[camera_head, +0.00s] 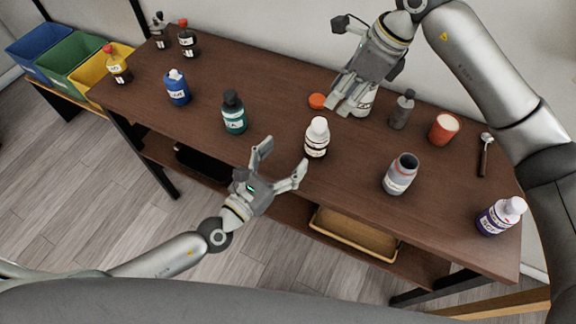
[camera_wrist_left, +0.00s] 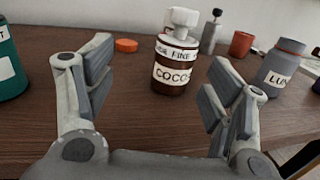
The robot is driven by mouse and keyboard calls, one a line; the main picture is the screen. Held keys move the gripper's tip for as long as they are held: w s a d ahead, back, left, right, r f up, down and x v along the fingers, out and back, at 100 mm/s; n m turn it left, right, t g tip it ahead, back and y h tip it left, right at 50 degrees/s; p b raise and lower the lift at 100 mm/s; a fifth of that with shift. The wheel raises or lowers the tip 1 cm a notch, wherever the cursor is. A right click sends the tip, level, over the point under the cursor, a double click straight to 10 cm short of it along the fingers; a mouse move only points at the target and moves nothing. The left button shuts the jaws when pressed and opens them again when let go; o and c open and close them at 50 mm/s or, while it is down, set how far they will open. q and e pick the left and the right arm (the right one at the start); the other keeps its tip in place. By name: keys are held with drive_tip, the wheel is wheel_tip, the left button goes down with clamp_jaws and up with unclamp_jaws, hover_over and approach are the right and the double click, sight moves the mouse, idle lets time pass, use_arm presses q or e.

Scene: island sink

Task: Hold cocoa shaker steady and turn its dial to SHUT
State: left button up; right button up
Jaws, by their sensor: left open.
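The cocoa shaker (camera_head: 317,137) stands upright on the brown table, a dark bottle with a white top. In the left wrist view its label reads "COCO" (camera_wrist_left: 172,75), and a second lettered band above is only partly legible. The dial's setting cannot be read. My left gripper (camera_head: 284,156) is open and empty at the table's front edge, its fingers pointing toward the shaker but apart from it. My right gripper (camera_head: 350,103) is low at the back of the table, beside a pale container (camera_head: 364,103) that it partly hides; its grip is unclear.
An orange lid (camera_head: 317,101) lies behind the shaker. A green bottle (camera_head: 234,114) stands to its left; a grey jar (camera_head: 400,175), dark grey bottle (camera_head: 402,112) and orange cup (camera_head: 444,129) stand to its right.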

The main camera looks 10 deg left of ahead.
sight(310, 147)
use_arm(q)
drive_tip(key=shift+s+d+f+g+h, duration=0.3)
drive_tip(key=shift+s+d+f+g, duration=0.2)
drive_tip(key=shift+s+d+f, duration=0.2)
drive_tip(key=x, duration=1)
drive_tip(key=shift+w+d, duration=0.25)
drive_tip(key=c, duration=1.2)
